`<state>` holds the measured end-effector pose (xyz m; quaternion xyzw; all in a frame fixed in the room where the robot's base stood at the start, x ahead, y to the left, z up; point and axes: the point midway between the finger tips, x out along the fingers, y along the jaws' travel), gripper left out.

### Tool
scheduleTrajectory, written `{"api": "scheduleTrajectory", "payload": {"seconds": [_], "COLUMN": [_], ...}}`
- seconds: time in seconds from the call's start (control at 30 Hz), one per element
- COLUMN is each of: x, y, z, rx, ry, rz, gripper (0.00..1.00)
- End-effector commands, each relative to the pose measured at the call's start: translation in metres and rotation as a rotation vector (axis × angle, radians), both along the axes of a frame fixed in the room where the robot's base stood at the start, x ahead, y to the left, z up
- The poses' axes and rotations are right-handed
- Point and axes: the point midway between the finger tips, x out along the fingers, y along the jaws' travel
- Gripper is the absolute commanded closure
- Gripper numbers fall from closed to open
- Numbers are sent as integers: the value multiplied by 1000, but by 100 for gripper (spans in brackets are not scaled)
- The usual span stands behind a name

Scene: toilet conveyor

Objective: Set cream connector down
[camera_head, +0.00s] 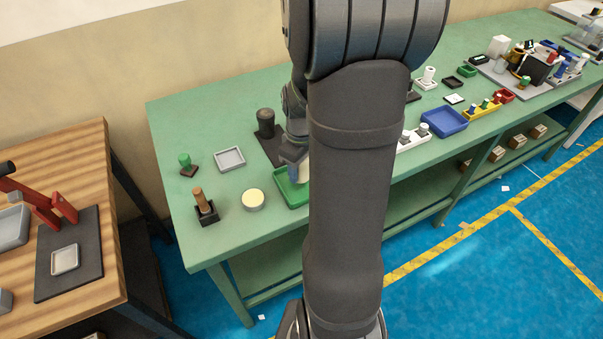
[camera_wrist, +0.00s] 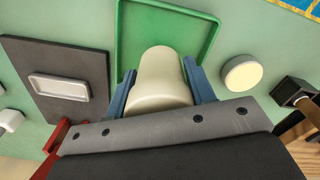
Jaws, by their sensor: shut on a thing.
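The cream connector (camera_wrist: 160,92), a smooth rounded cylinder, is between the two blue fingers of my gripper (camera_wrist: 161,74) in the wrist view. My gripper is shut on it. Beyond it lies a shallow green tray (camera_wrist: 209,42), with its bare floor showing around the connector's far end. I cannot tell whether the connector touches the tray. In the head view my gripper (camera_head: 292,156) is over the green tray (camera_head: 281,193), and my arm hides part of the tray and most of the connector (camera_head: 304,171).
A round cream-topped disc (camera_head: 252,199) sits just left of the tray. Nearby are a grey tray (camera_head: 230,159), a green-knobbed piece (camera_head: 185,164), a wooden-handled tool in a black holder (camera_head: 205,208) and a dark cylinder (camera_head: 266,122). A blue tray (camera_head: 444,121) is farther right.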

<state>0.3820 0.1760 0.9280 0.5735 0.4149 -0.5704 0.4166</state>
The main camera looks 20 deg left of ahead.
Motion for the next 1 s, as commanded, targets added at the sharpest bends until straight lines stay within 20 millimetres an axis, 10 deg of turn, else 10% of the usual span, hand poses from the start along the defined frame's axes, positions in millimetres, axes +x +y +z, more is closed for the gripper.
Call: {"api": "scheduleTrajectory", "payload": {"seconds": [0.63,0.67,0.73,1.0], "x": [0,0,0,0], "y": [-1,-1,-1,-1], "z": [-35,-35,-34,-34], "rx": [-1,-1,-1,-1], "ry": [3,3,3,1], "rz": [0,0,0,0], "gripper": [76,45,31,29]}}
